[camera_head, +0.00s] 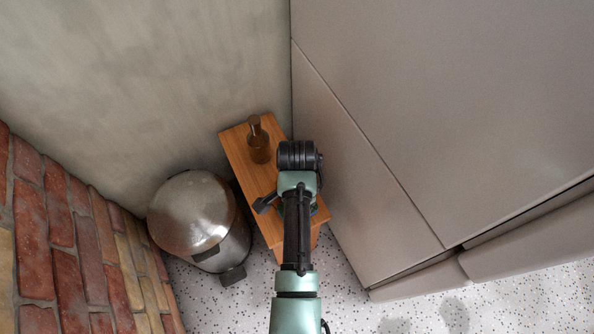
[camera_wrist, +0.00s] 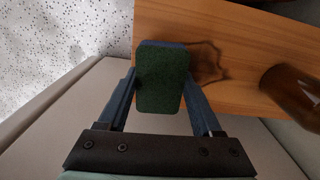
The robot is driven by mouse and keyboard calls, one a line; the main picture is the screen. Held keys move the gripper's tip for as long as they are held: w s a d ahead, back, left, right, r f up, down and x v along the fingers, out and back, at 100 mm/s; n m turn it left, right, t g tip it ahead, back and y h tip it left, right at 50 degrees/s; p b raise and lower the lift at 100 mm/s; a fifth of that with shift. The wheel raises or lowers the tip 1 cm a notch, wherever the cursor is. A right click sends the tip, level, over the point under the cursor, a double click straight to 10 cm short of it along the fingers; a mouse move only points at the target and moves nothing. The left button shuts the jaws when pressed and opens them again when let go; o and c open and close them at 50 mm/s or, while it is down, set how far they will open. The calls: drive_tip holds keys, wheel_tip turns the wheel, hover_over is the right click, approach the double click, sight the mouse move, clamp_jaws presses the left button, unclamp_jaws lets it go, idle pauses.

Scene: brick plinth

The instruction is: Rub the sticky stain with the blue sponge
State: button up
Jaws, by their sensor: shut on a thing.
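The blue sponge (camera_wrist: 162,80) shows in the wrist view as a dark green scouring face with a blue strip along its top edge. My gripper (camera_wrist: 160,92) is shut on it, one finger at each side. The sticky stain (camera_wrist: 209,64) is a dark, irregular ring on the wooden top (camera_wrist: 240,35), just right of the sponge. The sponge overlaps the stain's left side in this view. I cannot tell whether it touches the wood. In the head view my arm covers the stain and sponge; the wooden stand (camera_head: 236,150) shows around it.
A brown bottle (camera_head: 259,147) stands at the far end of the wooden top and shows at the right in the wrist view (camera_wrist: 291,92). A metal pedal bin (camera_head: 195,215) is left of the stand. Grey cabinet panels (camera_head: 370,170) rise close on the right. A brick plinth (camera_head: 75,240) is far left.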

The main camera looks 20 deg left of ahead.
sight(275, 174)
drive_tip(key=shift+f+b, duration=0.55)
drive_tip(key=shift+f, duration=0.5)
idle(0.4)
drive_tip(key=shift+w+a+b, duration=0.4)
drive_tip(key=shift+w+a, duration=0.55)
drive_tip(key=shift+a, duration=0.3)
drive_tip(key=shift+w+a+f+b, duration=0.1)
drive_tip(key=shift+w+a+b, duration=0.7)
drive_tip(key=shift+a, duration=0.3)
drive_tip(key=shift+w+a+f+b, duration=0.1)
drive_tip(key=shift+w+a+b, duration=0.65)
drive_tip(key=shift+a, duration=0.35)
drive_tip(key=shift+w+a+r, duration=0.15)
drive_tip(key=shift+w+a, duration=0.2)
drive_tip(key=shift+a, duration=0.05)
drive_tip(key=shift+w+a+b, duration=0.6)
drive_tip(key=shift+a+b, duration=0.1)
drive_tip(key=shift+b, duration=0.25)
drive_tip(key=shift+w+a+r, duration=0.1)
drive_tip(key=shift+w+a, duration=0.25)
drive_tip(key=shift+a, duration=0.05)
